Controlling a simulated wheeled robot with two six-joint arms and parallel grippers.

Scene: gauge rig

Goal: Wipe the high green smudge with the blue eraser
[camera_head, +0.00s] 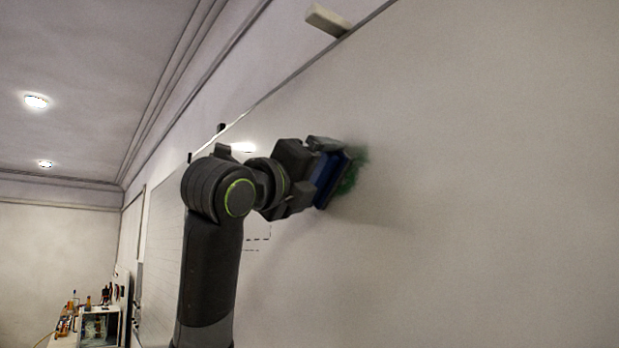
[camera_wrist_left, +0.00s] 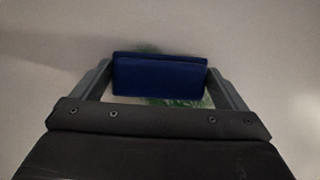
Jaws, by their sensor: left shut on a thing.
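The blue eraser (camera_head: 329,178) is in my left gripper (camera_head: 313,177), up at the whiteboard (camera_head: 480,180). In the left wrist view the eraser (camera_wrist_left: 160,76) sits between the two fingers of my left gripper (camera_wrist_left: 160,85), which is shut on it. The green smudge (camera_head: 352,172) shows around the eraser's right side in the head view. In the wrist view, green (camera_wrist_left: 185,102) shows below the eraser and a little above it. The eraser covers part of the smudge. I cannot tell for certain whether it touches the board. My right gripper is not in view.
A pale block-like object (camera_head: 326,20) sits at the board's top edge. Small dark clips (camera_head: 221,127) show along that edge further left. Dashed black marks (camera_head: 257,240) are on the board behind my arm. A table with small items (camera_head: 85,318) stands far at lower left. The board's right side is clear.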

